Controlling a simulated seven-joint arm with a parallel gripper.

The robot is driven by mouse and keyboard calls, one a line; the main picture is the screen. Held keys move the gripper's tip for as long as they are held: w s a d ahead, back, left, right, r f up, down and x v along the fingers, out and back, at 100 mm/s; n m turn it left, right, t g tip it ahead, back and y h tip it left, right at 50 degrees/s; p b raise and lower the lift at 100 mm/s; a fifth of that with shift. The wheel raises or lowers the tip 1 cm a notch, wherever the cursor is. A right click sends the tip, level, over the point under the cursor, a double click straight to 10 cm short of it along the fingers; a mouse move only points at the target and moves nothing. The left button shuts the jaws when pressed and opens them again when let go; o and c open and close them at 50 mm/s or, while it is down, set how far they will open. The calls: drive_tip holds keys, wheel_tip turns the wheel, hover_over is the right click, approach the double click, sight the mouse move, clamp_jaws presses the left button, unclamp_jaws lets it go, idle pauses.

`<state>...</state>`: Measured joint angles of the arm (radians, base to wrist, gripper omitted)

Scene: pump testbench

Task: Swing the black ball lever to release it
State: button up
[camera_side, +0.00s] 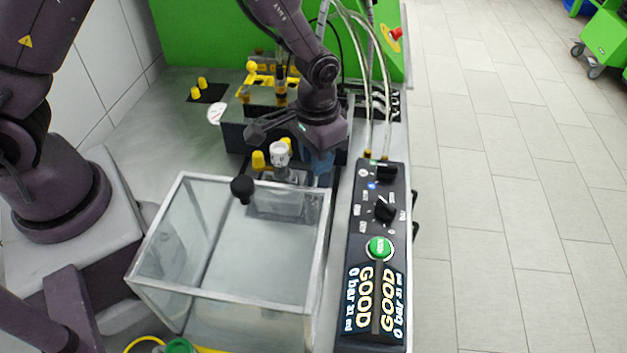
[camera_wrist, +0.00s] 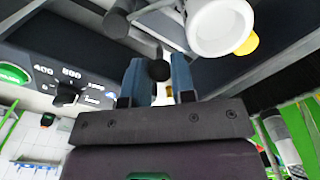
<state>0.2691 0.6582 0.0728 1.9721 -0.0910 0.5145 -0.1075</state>
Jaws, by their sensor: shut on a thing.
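In the wrist view, the black ball of the lever (camera_wrist: 158,70) sits between the two blue fingers of my gripper (camera_wrist: 160,78), which is shut on it. In the side view, my gripper (camera_side: 318,165) points down at the back right corner of the clear tank, right of a white cylindrical part (camera_side: 280,152). The fingers and wrist hide the lever's ball in that view. The white part also shows close above the fingers in the wrist view (camera_wrist: 218,25).
The open clear tank (camera_side: 150,283) stands in front, with a black knob (camera_side: 242,189) at its back edge. A black control panel (camera_side: 367,235) with dials and a green button (camera_side: 379,249) lies to the right. A yellow cap (camera_side: 258,160) stands beside the white part.

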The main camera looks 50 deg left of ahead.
drive_tip(key=shift+w+d, duration=0.1)
idle(0.3)
drive_tip(key=shift+w+d, duration=0.35)
drive_tip(key=shift+d, duration=0.35)
drive_tip(key=shift+w+d, duration=0.15)
drive_tip(key=shift+d, duration=0.4)
